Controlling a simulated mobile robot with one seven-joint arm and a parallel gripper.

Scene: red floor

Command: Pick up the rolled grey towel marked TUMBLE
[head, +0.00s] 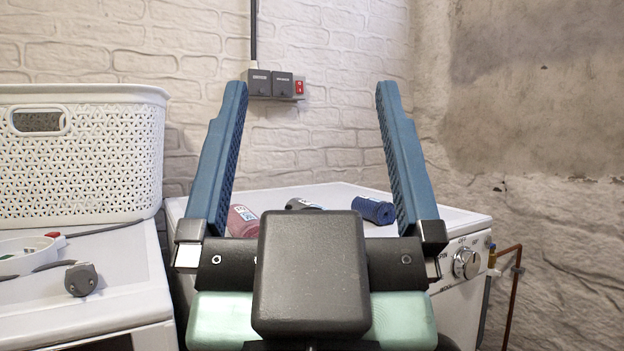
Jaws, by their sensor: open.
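A grey roll (302,203) lies on the top of the right-hand white machine (340,192). It looks like the grey towel, but my gripper's body hides its lower part, and I cannot read any marking on it. A pink roll (242,221) lies to its left, partly behind my left finger. A dark blue roll (372,209) with a pale label lies to its right. My gripper (312,90) is open and empty, its two blue fingers pointing up in the picture. The rolls show between the fingers, beyond the gripper's body; none is held.
A white laundry basket (90,165) stands on the left white machine (100,285), with a grey plug (81,279) and cable near it. Wall sockets (275,84) are behind. A knob (466,263) and copper pipe (512,290) are at right.

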